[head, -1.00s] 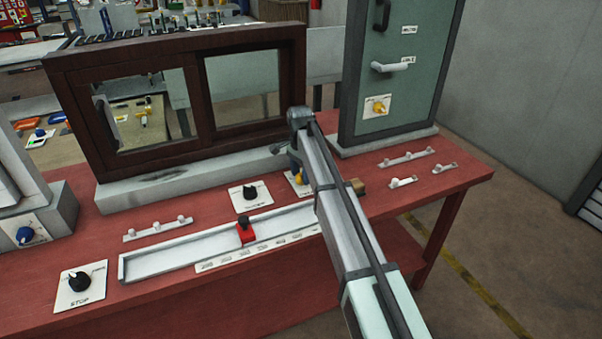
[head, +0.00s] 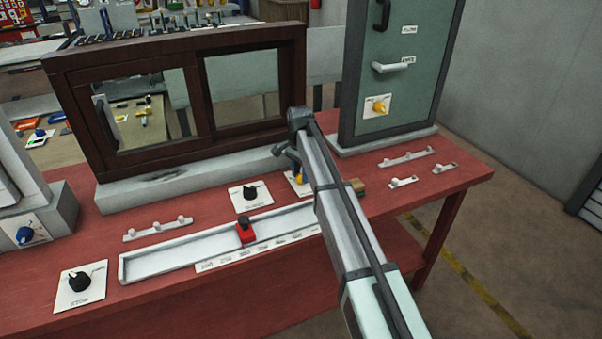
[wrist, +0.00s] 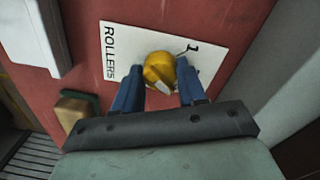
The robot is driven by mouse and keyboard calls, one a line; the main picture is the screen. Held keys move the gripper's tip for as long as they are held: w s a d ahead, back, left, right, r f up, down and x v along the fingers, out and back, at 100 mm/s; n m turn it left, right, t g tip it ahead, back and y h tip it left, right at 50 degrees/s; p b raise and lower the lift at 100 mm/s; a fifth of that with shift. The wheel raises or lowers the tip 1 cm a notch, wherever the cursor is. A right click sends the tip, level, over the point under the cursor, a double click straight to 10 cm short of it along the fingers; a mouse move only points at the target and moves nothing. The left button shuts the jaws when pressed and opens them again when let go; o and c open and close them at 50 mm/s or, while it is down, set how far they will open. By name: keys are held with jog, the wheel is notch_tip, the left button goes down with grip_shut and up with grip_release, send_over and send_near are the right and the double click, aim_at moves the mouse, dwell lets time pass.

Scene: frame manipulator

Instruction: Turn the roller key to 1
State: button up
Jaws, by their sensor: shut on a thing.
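The roller key is a yellow knob (wrist: 159,71) on a white plate (wrist: 120,45) marked ROLLERS, with a "1" at the plate's right in the wrist view. A pale pointer mark on the knob faces down and slightly right in that view, not in line with the "1". My gripper (wrist: 157,88) has its two blue fingers on either side of the knob and is shut on it. In the head view the yellow knob (head: 298,177) and its plate (head: 297,188) are partly hidden behind my arm.
A black knob (head: 250,193) on a white plate stands left of the roller key. A slide rail (head: 180,255) with a red slider (head: 245,231) lies in front. A small brown block (head: 357,187) lies to the right. A framed window (head: 75,80) and a green cabinet (head: 435,50) stand behind.

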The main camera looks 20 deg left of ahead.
aim_at(300, 173)
jog(key=n, duration=0.4)
jog(key=shift+n, duration=0.3)
jog(key=n, duration=0.3)
jog(key=shift+n, duration=0.3)
jog(key=n, duration=0.4)
jog(key=shift+d, duration=0.1)
jog(key=shift+n+t, duration=0.3)
jog(key=shift+n, duration=1.8)
jog(key=o, duration=1.1)
jog(key=shift+c, duration=0.2)
notch_tip(300, 173, up, 14)
jog(key=shift+s, duration=0.25)
jog(key=shift+f, duration=0.1)
